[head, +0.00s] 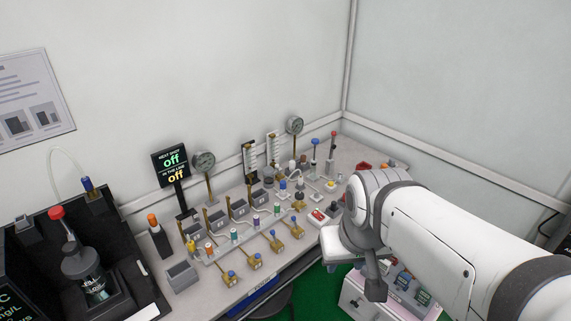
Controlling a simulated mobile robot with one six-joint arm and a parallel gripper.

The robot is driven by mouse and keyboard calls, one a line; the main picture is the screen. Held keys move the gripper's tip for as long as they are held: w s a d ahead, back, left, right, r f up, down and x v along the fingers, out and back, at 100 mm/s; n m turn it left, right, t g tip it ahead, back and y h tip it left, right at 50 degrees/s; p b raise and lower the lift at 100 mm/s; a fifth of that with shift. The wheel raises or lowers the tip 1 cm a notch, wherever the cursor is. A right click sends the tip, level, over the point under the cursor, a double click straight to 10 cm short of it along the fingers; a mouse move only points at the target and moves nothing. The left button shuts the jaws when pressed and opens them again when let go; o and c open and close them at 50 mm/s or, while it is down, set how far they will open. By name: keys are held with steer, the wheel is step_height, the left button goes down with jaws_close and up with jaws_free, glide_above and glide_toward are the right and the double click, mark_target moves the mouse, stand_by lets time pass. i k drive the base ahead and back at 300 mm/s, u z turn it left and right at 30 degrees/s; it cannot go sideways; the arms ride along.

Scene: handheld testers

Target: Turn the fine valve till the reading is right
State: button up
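I cannot tell which valve is the fine one. Two round dial gauges, a left one (203,162) and a right one (294,125), stand on posts at the back; their needles are too small to read. A black display (171,168) shows "off" in green above "off" in yellow. My arm's end is at the bench's right side. A dark part of it (375,285) hangs down; no fingertips can be made out.
Two upright flow tubes (249,157) stand near the wall. Grey blocks and coloured-cap fittings crowd the bench (352,152). A black station with a red-capped bottle (85,270) is at the left. A white case (362,299) with small devices stands low, below my arm.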

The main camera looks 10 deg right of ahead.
mark_target(299, 195)
steer(key=i, duration=0.95)
